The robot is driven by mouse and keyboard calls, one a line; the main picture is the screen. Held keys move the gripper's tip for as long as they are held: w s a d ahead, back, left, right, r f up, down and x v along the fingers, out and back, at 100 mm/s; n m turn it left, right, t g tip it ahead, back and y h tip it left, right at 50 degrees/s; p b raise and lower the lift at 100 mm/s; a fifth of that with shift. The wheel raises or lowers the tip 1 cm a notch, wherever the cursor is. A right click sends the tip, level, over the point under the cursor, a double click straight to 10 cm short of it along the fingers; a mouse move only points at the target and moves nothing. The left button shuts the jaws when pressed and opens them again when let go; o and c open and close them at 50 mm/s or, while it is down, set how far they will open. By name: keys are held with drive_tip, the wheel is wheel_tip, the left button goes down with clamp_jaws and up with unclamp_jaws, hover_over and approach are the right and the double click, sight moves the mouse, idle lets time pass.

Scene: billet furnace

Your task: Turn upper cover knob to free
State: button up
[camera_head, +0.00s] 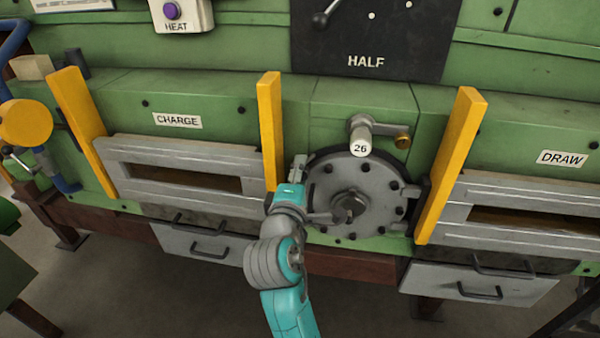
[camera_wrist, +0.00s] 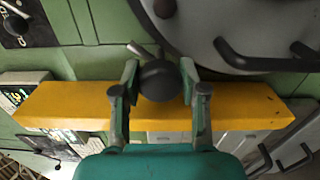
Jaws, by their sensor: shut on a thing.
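The round grey cover (camera_head: 383,172) with bolts around its rim is mounted on the green furnace front. My gripper (camera_head: 299,168) is at the cover's upper left edge, beside the middle yellow post. In the wrist view, my gripper (camera_wrist: 159,72) has a finger on each side of a dark round knob (camera_wrist: 160,84) and is shut on it. A thin light lever shows just behind the knob. In the head view, the knob is hidden by my gripper. The cover also shows in the wrist view (camera_wrist: 205,28), close to the fingertips.
Yellow posts (camera_head: 270,125) (camera_head: 452,160) stand on both sides of the cover. A lever with a white tag marked 26 (camera_head: 360,147) is above it. A CHARGE door (camera_head: 185,155) is left and a DRAW door (camera_head: 525,190) right. A handle (camera_head: 350,205) sits at the cover's middle.

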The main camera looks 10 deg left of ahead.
drive_tip(key=shift+f+n, duration=0.1)
drive_tip(key=shift+n, duration=0.2)
idle(0.4)
drive_tip(key=o, duration=0.9)
drive_tip(key=shift+c, duration=0.2)
drive_tip(key=s, duration=1.2)
drive_tip(key=shift+a, duration=0.25)
